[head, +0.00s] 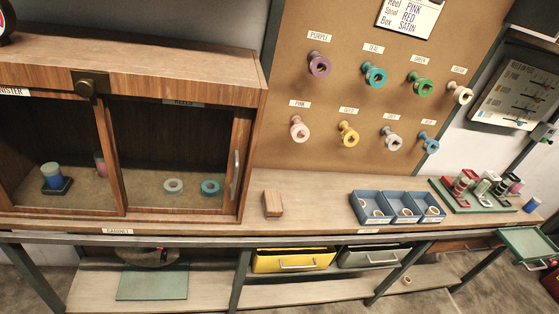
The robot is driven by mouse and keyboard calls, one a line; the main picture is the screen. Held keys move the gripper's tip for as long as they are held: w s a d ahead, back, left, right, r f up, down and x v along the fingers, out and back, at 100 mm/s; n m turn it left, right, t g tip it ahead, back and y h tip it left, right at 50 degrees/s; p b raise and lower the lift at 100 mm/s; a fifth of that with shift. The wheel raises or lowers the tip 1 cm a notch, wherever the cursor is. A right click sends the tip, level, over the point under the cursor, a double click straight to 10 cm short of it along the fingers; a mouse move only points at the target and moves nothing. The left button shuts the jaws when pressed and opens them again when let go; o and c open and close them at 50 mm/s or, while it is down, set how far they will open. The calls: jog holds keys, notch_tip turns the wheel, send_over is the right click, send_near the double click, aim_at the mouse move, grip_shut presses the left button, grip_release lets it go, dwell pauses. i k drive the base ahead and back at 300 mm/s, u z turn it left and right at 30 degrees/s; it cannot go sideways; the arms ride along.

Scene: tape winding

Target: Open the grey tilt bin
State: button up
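The grey tilt bin (365,257) hangs under the workbench, just right of the yellow bin (292,260). Its grey front has a pale bar handle (383,263) across it. The front sits up close below the bench edge and looks shut; its inside is hidden. My gripper is not in view.
The workbench (320,186) carries a wooden cabinet (172,92), a small wooden block (272,203), blue trays (400,207) and a green rack (472,198). Bench legs (400,272) flank the bins. A lower shelf (310,292) runs beneath. A green tray (528,243) juts out at the right.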

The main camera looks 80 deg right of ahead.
aim_at(358, 256)
jog(key=z, duration=3.1)
jog(key=k, duration=0.9)
jog(key=i, duration=0.9)
jog(key=u, duration=0.05)
